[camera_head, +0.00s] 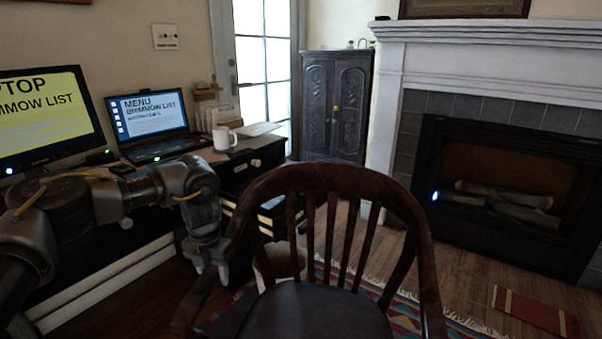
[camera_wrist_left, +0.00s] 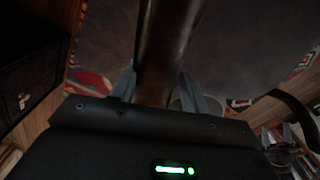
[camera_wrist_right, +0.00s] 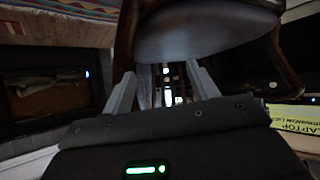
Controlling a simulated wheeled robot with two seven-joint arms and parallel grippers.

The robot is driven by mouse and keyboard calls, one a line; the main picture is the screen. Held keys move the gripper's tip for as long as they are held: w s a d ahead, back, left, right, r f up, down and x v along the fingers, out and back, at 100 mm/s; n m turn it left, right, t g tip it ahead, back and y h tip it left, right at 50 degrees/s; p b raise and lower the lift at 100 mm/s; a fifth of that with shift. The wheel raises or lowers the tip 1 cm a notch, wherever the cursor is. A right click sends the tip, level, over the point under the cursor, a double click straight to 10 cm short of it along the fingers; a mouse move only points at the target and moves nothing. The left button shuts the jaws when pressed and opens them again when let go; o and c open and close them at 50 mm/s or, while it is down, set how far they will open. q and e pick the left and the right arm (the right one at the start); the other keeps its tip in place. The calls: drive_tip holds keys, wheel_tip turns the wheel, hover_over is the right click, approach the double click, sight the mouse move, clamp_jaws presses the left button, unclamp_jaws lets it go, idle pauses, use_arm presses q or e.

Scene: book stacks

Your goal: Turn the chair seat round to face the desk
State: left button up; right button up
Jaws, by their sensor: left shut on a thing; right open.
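The dark wooden chair stands in front of me, its round seat (camera_head: 315,312) at the bottom of the head view. Its spindled backrest (camera_head: 330,180) rises on the far side of the seat. The desk (camera_head: 255,160) is to the left, beyond my left arm. My left gripper (camera_head: 208,262) is shut on the chair's left armrest; in the left wrist view the dark armrest (camera_wrist_left: 165,50) runs between its fingers. My right gripper (camera_wrist_right: 163,88) is open and outside the head view.
A monitor (camera_head: 50,115), a laptop (camera_head: 150,122) and a white mug (camera_head: 223,138) are on the desk. A fireplace (camera_head: 510,190) is at the right, a dark cabinet (camera_head: 335,105) at the back. A striped rug (camera_head: 375,290) and a red book (camera_head: 535,312) lie on the floor.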

use_arm(q)
drive_tip(key=shift+w, duration=0.2)
drive_tip(key=shift+w+d+m+p, duration=0.2)
drive_tip(key=shift+w+m+p, duration=0.5)
drive_tip(key=shift+w, duration=0.85)
drive_tip(key=shift+w+d+m, duration=0.25)
drive_tip(key=shift+w+m, duration=0.35)
drive_tip(key=shift+w, duration=0.6)
drive_tip(key=shift+f, duration=0.1)
drive_tip(key=o, duration=1.7)
wheel_tip(320, 180, up, 10)
drive_tip(key=p, duration=1.1)
drive_tip(key=shift+a, duration=0.1)
